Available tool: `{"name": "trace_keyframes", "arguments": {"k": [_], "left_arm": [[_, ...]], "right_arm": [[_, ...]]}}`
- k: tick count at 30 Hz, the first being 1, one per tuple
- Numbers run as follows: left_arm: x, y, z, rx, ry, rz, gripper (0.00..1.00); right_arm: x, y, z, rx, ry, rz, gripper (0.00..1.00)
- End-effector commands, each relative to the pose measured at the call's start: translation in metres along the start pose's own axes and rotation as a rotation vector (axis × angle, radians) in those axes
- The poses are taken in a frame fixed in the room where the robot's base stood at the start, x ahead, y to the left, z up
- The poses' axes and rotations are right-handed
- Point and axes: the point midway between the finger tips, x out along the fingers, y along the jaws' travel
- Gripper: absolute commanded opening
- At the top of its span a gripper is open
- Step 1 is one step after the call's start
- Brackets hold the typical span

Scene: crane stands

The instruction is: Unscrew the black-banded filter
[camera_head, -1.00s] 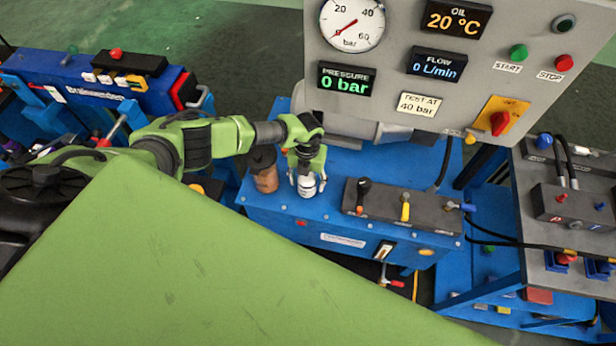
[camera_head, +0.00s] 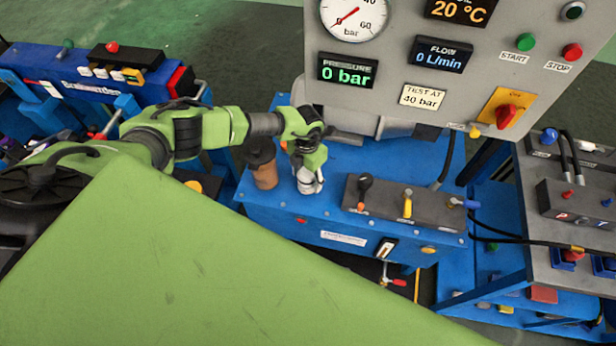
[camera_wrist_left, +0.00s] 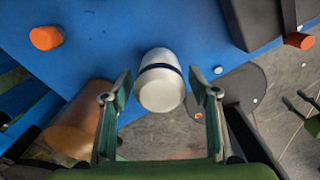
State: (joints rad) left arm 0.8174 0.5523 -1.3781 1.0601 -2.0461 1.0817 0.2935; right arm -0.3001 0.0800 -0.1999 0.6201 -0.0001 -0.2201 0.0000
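The black-banded filter (camera_wrist_left: 159,80) is a pale, rounded can with a dark band near its far end, standing at the blue bench (camera_head: 280,210). In the head view, part of the filter (camera_head: 306,186) shows below my left gripper (camera_head: 309,178). In the left wrist view, my left gripper (camera_wrist_left: 161,88) is open, with one finger on each side of the filter and gaps between fingers and can. The filter's far end and its seat are hidden.
A brown cylinder (camera_head: 263,165) stands close left of the filter and also shows in the wrist view (camera_wrist_left: 80,125). A dark valve block (camera_head: 385,205) with levers is to the right. A grey gauge panel (camera_head: 400,125) rises behind, reading 0 bar.

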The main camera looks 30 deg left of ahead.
Motion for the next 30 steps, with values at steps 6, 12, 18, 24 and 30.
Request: {"name": "trace_keyframes", "arguments": {"k": [6,12,18,24,30], "left_arm": [[0.0,0.0,0.0,-0.001,0.0,0.0,0.15],[-0.001,0.0,0.001,-0.001,-0.002,0.0,0.11],[-0.003,0.0,0.001,-0.002,-0.002,0.0,0.11],[-0.004,0.0,0.0,-0.038,-0.001,0.0,0.11],[-0.007,0.0,0.001,-0.305,-0.001,0.0,0.11]], "right_arm": [[0.0,0.0,0.0,0.0,0.0,0.0,0.4],[-0.001,0.0,0.0,0.0,0.0,0.0,0.4],[-0.002,0.0,0.0,0.0,0.0,0.0,0.4],[-0.005,0.0,-0.001,0.0,0.0,0.0,0.4],[-0.022,0.0,-0.002,0.0,0.0,0.0,0.4]]}}
